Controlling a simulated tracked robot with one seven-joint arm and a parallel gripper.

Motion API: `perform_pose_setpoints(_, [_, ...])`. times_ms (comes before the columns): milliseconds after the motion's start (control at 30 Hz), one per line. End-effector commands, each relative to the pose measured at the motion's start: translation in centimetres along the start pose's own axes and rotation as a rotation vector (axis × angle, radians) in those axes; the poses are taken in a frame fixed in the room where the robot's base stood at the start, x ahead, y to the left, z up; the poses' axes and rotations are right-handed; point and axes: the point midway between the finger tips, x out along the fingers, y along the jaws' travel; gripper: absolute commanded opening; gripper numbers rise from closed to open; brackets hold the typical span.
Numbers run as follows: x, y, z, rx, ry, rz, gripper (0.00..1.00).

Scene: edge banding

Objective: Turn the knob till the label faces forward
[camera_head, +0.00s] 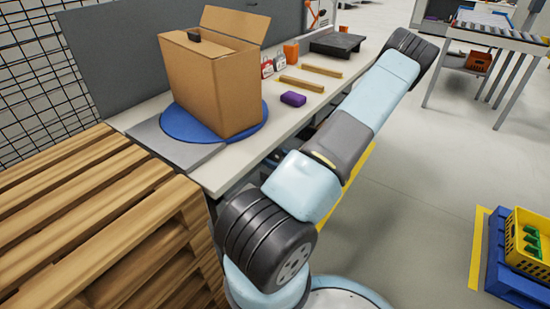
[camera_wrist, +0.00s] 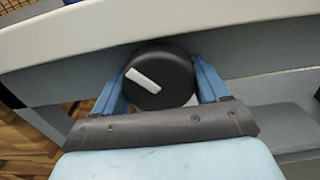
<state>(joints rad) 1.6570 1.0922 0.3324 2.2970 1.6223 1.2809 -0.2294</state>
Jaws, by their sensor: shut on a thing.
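A round black knob (camera_wrist: 165,86) with a white bar mark shows in the wrist view, on the grey front below the pale table edge. The white mark is tilted, running from upper left to lower right. My gripper (camera_wrist: 162,88) has its two blue fingers on either side of the knob and is shut on it. An open cardboard box (camera_head: 210,85) stands on a blue round turntable (camera_head: 255,128) on the bench in the head view. No label can be made out on the box sides in view. The knob is hidden in the head view.
On the bench (camera_head: 215,178) lie a purple block (camera_head: 293,99), two wooden strips (camera_head: 302,84), small padlock-like items (camera_head: 267,69) and a dark tray (camera_head: 336,44). Stacked wooden pallets (camera_head: 90,215) stand at left. A yellow crate (camera_head: 530,243) sits at lower right. The floor between is clear.

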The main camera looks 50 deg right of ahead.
Motion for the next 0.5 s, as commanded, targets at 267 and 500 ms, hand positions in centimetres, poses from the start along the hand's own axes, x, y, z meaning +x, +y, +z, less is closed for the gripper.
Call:
perform_pose_setpoints(267, [-0.02,0.01,0.01,0.057,0.000,0.000,0.43])
perform_pose_setpoints(500, [-0.01,0.07,0.01,0.206,0.001,0.001,0.43])
